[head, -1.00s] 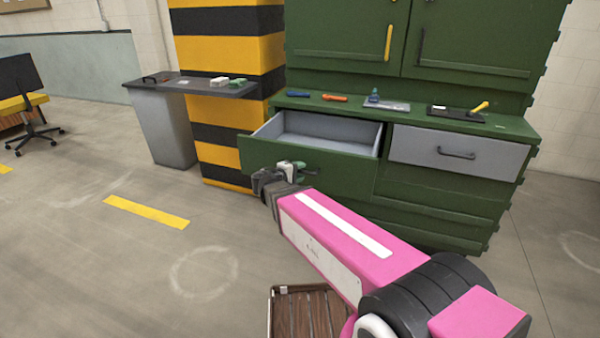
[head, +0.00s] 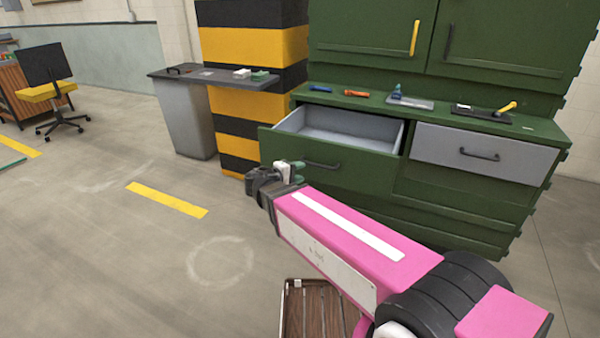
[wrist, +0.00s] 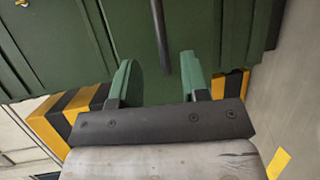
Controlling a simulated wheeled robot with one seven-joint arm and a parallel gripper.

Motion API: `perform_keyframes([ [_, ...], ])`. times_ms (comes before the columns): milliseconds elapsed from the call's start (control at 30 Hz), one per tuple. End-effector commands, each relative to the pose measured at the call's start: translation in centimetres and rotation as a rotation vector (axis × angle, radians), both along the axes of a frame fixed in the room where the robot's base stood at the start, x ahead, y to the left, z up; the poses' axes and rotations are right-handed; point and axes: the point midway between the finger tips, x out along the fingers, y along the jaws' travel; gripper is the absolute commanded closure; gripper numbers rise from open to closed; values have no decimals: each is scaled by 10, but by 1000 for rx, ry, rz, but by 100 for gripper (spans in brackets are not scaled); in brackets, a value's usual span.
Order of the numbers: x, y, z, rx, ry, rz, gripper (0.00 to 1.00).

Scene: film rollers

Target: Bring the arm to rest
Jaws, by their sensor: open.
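My gripper (head: 283,172) is at the end of my pink arm, in front of the green cabinet (head: 470,210) and near the front of its open drawer (head: 345,132). In the wrist view, the two green fingers of my gripper (wrist: 165,80) stand apart with nothing held between them. Beyond them are the green drawer front and a dark bar-shaped handle (wrist: 160,35). Whether the fingers touch the drawer front cannot be told.
A grey drawer (head: 484,152) right of the open one is shut. Tools lie on the cabinet top. A striped pillar (head: 236,105) and a grey bin (head: 186,122) stand left. A slatted wooden thing (head: 315,310) is below my arm.

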Motion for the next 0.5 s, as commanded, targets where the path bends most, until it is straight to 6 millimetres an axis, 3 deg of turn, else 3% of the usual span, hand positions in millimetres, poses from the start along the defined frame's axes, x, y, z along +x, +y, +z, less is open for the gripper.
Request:
perform_keyframes([
  [167, 0, -2, -1, 3, 2, -2, 58],
  [267, 0, -13, -8, 32, 28, -25, 58],
  [500, -6, -83, -59, 262, 191, -186, 58],
])
